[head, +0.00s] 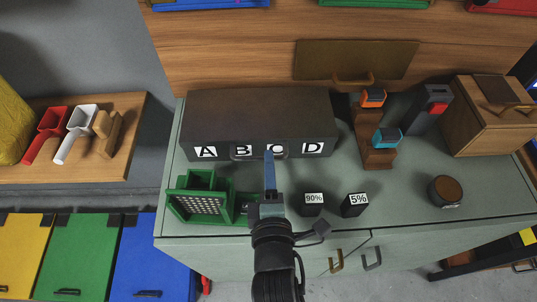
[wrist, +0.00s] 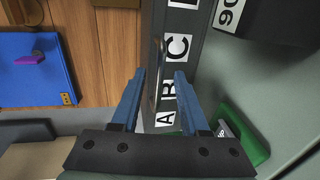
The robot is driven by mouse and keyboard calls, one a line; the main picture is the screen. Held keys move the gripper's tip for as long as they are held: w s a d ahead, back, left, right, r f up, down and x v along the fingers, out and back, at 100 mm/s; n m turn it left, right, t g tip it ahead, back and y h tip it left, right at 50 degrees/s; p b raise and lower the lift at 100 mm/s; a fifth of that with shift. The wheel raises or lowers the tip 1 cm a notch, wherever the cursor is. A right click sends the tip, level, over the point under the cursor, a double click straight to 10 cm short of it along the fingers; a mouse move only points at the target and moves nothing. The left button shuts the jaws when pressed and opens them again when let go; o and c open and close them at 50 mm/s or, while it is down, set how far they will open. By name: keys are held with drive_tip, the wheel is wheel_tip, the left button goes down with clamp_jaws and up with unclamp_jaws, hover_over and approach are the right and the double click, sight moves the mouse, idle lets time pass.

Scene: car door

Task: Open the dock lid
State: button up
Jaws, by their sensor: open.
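The dock is a long dark box (head: 260,108) on the grey-green cabinet top, with white labels A, B, C and D along its front. Its lid looks closed. A thin metal bar handle (head: 240,154) runs along the front by B and C. My gripper (head: 269,153) is in front of the dock near C, partly covering the handle. In the wrist view my gripper (wrist: 159,75) is open, and the handle (wrist: 157,65) appears between its two blue fingers. I cannot tell whether the fingers touch it. The dock front (wrist: 178,75) lies behind the handle.
A green holder (head: 200,205) stands left of my arm. Black blocks marked 90% (head: 312,204) and 5% (head: 354,205) stand close on the right. Further right are a wooden stand (head: 376,158), a round knob (head: 446,191) and a wooden box (head: 490,120).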

drive_tip(key=shift+x, duration=1.7)
drive_tip(key=shift+c, duration=0.3)
clamp_jaws()
